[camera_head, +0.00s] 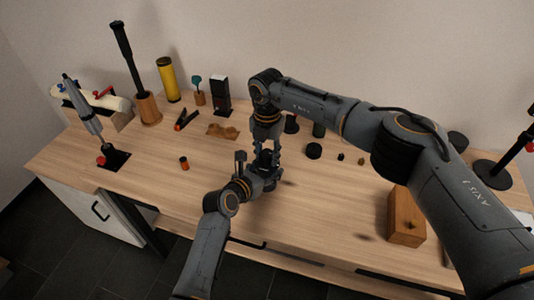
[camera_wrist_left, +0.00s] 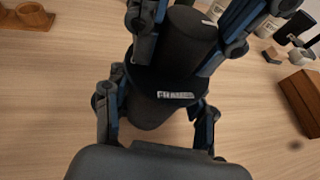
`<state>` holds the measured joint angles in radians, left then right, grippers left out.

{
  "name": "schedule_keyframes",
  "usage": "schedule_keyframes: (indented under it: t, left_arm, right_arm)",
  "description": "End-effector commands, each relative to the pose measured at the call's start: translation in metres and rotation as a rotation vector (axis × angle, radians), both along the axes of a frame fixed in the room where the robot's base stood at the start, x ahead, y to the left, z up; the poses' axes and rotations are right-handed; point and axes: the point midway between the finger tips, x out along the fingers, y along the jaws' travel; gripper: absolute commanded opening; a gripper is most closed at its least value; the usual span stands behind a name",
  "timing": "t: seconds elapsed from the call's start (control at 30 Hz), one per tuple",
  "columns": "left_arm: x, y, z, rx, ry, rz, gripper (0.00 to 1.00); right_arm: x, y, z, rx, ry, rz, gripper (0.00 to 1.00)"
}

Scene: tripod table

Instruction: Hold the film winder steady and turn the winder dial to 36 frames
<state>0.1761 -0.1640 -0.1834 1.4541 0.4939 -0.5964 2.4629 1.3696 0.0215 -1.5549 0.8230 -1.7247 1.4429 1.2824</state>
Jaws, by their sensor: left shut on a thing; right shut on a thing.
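The film winder shows best in the left wrist view as a dark upright cylinder (camera_wrist_left: 150,112). A wider dark disc with a white "FRAMES" label (camera_wrist_left: 175,95) sits above it, and a narrower dark dial (camera_wrist_left: 188,40) tops it. My left gripper (camera_head: 262,180) is shut on the lower body, with a finger on each side in the left wrist view (camera_wrist_left: 155,115). My right gripper (camera_head: 267,158) comes down from above and is shut on the dial, its blue-grey fingers on both sides of it (camera_wrist_left: 190,30). The dial's setting is not readable. In the head view the grippers mostly hide the winder.
A wooden box (camera_head: 405,216) stands to the right near the front edge. A black puck (camera_head: 314,151) and small dark parts lie right of the grippers. A small orange-and-black cylinder (camera_head: 184,163) and a wooden holder (camera_head: 222,131) are left. The front left tabletop is clear.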

Motion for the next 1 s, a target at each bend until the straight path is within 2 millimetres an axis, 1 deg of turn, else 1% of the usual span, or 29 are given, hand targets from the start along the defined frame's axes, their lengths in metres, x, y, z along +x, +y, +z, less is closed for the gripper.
schedule_keyframes:
  t: [0.2, 0.67, 0.7, 0.77, 0.8, 1.0]
  left_arm:
    - [-0.0009, -0.0014, -0.0001, -0.002, 0.001, -0.002, 0.13]
    - [-0.0009, -0.0013, -0.0001, -0.003, 0.002, -0.002, 0.13]
    - [-0.0009, -0.0013, -0.0001, -0.003, 0.002, -0.002, 0.13]
    - [-0.0008, -0.0012, -0.0001, -0.003, 0.002, -0.002, 0.13]
    - [-0.0008, -0.0012, -0.0001, -0.003, 0.002, -0.002, 0.13]
    - [-0.0005, -0.0009, -0.0002, -0.002, 0.001, -0.001, 0.13]
  right_arm:
    - [0.0018, -0.0023, -0.0011, -0.002, -0.004, -0.052, 0.02]
    - [0.0019, -0.0024, -0.0011, -0.003, -0.005, -0.062, 0.02]
    - [0.0019, -0.0025, -0.0011, -0.003, -0.005, -0.062, 0.41]
    - [0.0017, -0.0023, -0.0010, -0.002, -0.004, -0.062, 0.54]
    - [0.0015, -0.0020, -0.0009, -0.002, -0.003, -0.061, 0.57]
    - [0.0008, -0.0009, -0.0004, -0.001, -0.002, -0.059, 0.57]
